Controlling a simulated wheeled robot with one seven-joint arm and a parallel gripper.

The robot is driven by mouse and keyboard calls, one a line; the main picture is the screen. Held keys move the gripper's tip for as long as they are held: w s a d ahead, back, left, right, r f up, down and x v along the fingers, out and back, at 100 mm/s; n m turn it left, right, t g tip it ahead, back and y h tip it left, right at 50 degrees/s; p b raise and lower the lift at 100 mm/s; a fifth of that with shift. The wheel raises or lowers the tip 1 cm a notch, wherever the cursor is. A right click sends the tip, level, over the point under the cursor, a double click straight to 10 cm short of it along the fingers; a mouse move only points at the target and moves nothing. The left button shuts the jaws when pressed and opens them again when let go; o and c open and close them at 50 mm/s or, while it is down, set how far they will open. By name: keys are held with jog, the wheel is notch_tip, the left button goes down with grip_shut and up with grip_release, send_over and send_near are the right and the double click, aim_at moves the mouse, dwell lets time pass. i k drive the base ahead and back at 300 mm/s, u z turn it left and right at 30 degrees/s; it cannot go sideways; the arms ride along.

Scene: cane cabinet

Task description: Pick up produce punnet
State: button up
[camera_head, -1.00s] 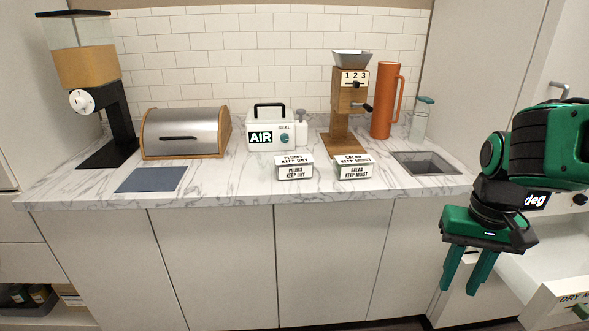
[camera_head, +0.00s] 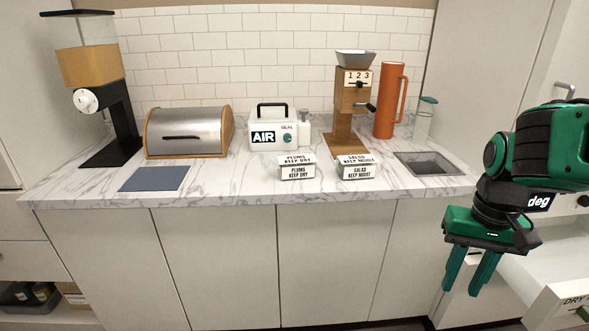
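Two small labelled punnets stand on the marble counter. The left punnet (camera_head: 297,173) reads "PLUMS KEEP DRY" and the right punnet (camera_head: 357,172) reads "SALAD KEEP MOIST". My gripper (camera_head: 469,279) is at the right of the view, in front of the counter and below its top. Its two green fingers point down with a gap between them and nothing in it. It is well apart from both punnets.
A dispenser (camera_head: 90,90) stands far left. An open drawer (camera_head: 555,280) is at right.

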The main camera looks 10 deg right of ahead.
aim_at(297, 167)
jog(key=z, duration=2.4)
jog(key=i, duration=0.8)
jog(key=u, duration=3.2)
